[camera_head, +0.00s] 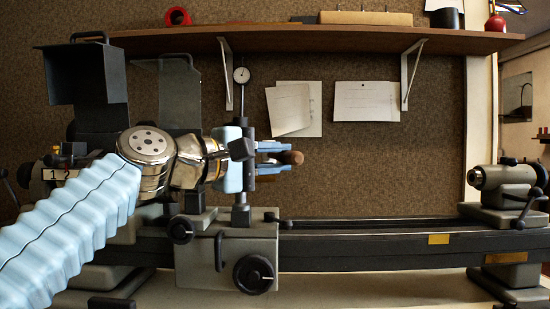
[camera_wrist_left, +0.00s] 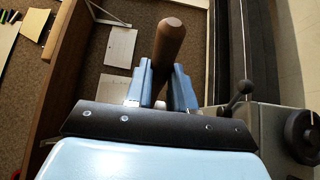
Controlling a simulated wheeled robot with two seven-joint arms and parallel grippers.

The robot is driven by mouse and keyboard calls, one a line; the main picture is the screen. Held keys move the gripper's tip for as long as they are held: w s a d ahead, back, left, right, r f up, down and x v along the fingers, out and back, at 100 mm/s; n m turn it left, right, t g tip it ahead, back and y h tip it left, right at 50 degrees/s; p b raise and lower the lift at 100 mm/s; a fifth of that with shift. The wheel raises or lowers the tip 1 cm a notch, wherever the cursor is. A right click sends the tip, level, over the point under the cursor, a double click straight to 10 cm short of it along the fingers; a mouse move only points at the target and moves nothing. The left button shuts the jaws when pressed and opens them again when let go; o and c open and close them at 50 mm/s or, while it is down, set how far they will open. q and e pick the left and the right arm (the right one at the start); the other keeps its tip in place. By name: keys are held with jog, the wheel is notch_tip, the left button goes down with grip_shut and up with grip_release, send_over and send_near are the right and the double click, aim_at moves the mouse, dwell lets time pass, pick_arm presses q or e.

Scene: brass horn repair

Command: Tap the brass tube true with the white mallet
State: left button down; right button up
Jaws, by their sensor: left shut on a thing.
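My left gripper (camera_head: 274,158) reaches in from the left, in front of the lathe's left end and above the carriage. Its blue fingers are shut on a brown wooden handle (camera_head: 292,157), apparently the mallet's. In the left wrist view the handle (camera_wrist_left: 170,42) stands out beyond the two fingers (camera_wrist_left: 166,88), its rounded end away from the camera. The white mallet head cannot be made out in either view. No brass tube can be made out; my left arm covers part of the lathe's left end. My right gripper is not in view.
The lathe carriage (camera_head: 236,250) with handwheels sits below my gripper. The tailstock (camera_head: 504,185) stands at the far right; the bed (camera_head: 375,231) between is bare. A dial gauge (camera_head: 241,75) on a post rises close by. A shelf (camera_head: 320,38) runs above.

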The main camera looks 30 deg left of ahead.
aim_at(302, 158)
pick_arm(q)
jog(key=shift+f, duration=0.1)
jog(key=shift+r, duration=0.25)
jog(key=d+r+p, duration=0.1)
jog(key=d, duration=0.1)
jog(key=s+d+r+p, duration=0.1)
jog(key=d, duration=0.1)
jog(key=d+r+p, duration=0.1)
jog(key=shift+s+d+r, duration=0.15)
jog(key=shift+s+d, duration=0.05)
jog(key=shift+d, duration=0.2)
jog(key=shift+s+d+r, duration=0.15)
jog(key=shift+d+r, duration=0.15)
jog(key=shift+d, duration=0.25)
